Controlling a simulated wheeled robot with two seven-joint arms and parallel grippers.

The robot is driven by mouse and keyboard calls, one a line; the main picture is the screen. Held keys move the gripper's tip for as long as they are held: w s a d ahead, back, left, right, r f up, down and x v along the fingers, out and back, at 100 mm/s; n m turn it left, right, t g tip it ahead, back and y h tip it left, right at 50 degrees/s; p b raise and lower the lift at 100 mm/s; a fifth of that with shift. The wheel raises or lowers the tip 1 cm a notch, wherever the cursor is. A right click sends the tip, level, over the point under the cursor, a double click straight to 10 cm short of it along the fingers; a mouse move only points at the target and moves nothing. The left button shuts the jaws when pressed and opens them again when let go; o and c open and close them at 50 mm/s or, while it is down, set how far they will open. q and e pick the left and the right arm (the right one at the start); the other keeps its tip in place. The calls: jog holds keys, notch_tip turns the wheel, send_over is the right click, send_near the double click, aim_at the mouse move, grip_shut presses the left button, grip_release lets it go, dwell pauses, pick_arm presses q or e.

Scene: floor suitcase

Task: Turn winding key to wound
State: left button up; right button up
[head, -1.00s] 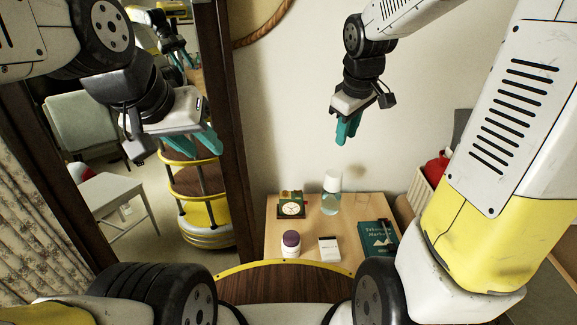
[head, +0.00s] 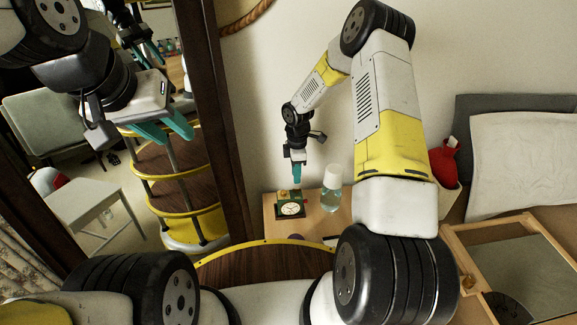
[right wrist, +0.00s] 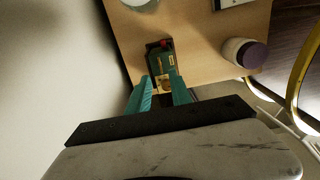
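A small dark green clock (head: 290,209) with a pale round dial stands on the bedside table. Brass parts show at its top in the head view. In the right wrist view the clock (right wrist: 158,60) is seen from above, with a round brass piece (right wrist: 166,85), likely the winding key, on its near side. My right gripper (head: 297,182) is over the clock, pointing down. In the right wrist view its teal fingers (right wrist: 162,82) are apart, with the brass piece in the gap; contact cannot be told. My left gripper (head: 166,133) is raised at the left, open and empty.
A purple-lidded jar (right wrist: 245,53) is also there. A mirror's dark frame (head: 228,130) rises at left. An open wooden-framed case (head: 520,255) lies at right.

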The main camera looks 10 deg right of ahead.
aim_at(297, 190)
notch_tip(297, 190, down, 6)
jog(key=shift+f, duration=0.1)
jog(key=shift+c, duration=0.4)
grip_shut()
dwell(1.2)
